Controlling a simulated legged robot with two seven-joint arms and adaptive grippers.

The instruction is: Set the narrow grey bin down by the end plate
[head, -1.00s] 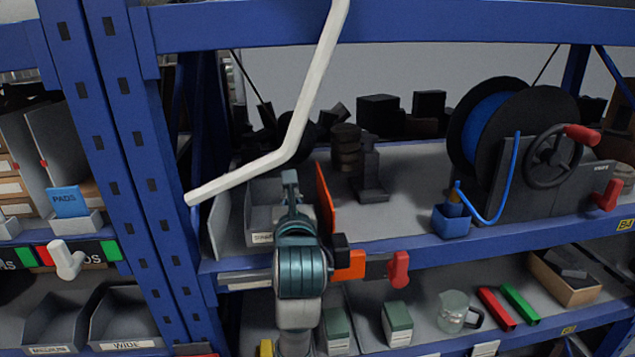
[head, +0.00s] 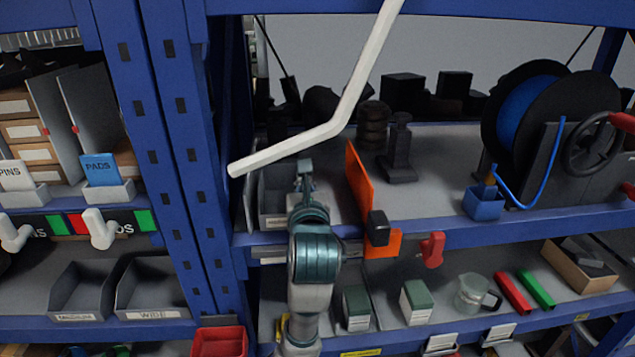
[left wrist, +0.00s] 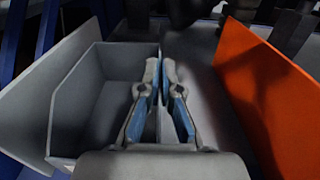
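The narrow grey bin (head: 276,198) stands between a grey upright plate (head: 250,200) on its left and an orange plate (head: 359,185) on its right, on the middle shelf. In the left wrist view the bin (left wrist: 82,95) is at left of centre, close beside the slanting grey plate (left wrist: 45,85). I take the grey plate as the end plate. My left gripper (head: 304,166) is over the bin's right side; in the wrist view its blue-padded fingers (left wrist: 161,75) straddle the bin's right wall, closed to a narrow gap. Whether the bin's underside touches the shelf is hidden. My right gripper is not in view.
A white bent bar (head: 340,112) hangs in front of the shelf. A black knob (head: 378,228) sits by the orange plate's front, with a red handle (head: 432,249) beside it. Bare shelf (left wrist: 205,95) lies between bin and orange plate. A blue post (head: 165,150) stands left.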

